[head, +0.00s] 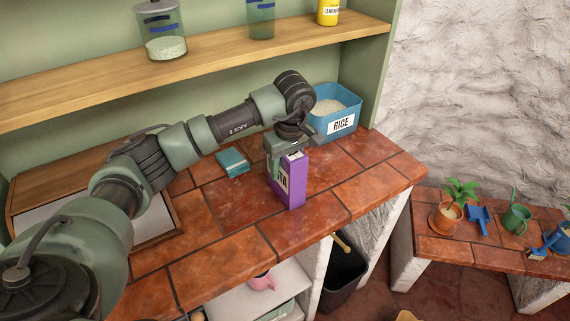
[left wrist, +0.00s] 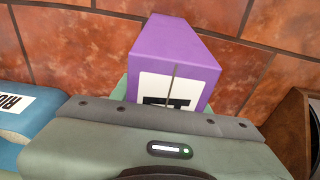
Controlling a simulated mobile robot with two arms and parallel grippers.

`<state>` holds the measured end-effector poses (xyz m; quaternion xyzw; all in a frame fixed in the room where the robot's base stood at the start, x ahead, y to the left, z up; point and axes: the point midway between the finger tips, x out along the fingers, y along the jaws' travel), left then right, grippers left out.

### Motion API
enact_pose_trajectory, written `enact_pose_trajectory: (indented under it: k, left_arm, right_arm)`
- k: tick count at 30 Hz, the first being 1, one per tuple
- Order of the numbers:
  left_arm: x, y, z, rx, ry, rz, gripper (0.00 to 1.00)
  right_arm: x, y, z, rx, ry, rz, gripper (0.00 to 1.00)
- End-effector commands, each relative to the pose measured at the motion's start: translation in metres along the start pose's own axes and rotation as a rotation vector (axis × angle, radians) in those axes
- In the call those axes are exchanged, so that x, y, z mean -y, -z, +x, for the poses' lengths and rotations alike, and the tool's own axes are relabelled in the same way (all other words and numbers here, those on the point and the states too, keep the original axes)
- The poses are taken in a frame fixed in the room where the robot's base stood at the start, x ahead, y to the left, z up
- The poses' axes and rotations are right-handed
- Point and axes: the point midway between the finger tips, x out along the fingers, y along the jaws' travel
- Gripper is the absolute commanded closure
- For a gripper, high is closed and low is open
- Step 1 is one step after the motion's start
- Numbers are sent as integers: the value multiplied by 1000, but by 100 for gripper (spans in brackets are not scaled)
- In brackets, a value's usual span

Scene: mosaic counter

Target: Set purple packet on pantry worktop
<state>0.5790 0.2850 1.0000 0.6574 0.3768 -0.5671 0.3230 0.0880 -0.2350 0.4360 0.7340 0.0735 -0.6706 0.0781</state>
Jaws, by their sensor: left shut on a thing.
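The purple packet (head: 292,184) with a white label stands upright at the terracotta-tiled worktop (head: 222,205), near its front edge. My left gripper (head: 281,150) is shut on the packet's upper part from above. In the left wrist view the packet (left wrist: 176,52) sticks out past the gripper body, with tiles behind it. The fingertips are mostly hidden there. I cannot tell for sure whether the packet's base touches the tiles. My right gripper is not in view.
A blue rice bin (head: 336,112) stands behind the packet to the right. A small teal packet (head: 232,162) lies to the left. A wooden-framed box (head: 60,185) is at the far left. A wooden shelf (head: 215,58) hangs above. Bare tiles lie left and right of the packet.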

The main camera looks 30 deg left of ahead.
Motion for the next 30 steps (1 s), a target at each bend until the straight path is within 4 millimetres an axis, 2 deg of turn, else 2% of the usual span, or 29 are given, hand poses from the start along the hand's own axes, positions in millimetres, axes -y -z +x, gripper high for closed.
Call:
enact_pose_trajectory:
  k: [10, 11, 12, 13, 24, 25, 30]
  left_arm:
    - [-1, 0, 3, -1, -4, -1, 100]
    - [-1, 0, 3, 0, -2, 0, 46]
    - [-1, 0, 3, 0, -2, 0, 35]
    - [-1, 0, 3, 0, -2, 0, 33]
    - [0, 1, -3, 0, -2, -1, 33]
    - [-1, 0, -3, -1, -3, 0, 33]
    - [-2, 1, -30, -3, -8, -1, 33]
  right_arm:
    - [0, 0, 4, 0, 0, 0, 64]
    - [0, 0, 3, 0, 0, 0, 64]
    - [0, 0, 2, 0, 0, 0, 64]
    - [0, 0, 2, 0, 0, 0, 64]
    - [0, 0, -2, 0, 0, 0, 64]
    - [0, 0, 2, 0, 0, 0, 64]
    - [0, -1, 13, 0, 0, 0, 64]
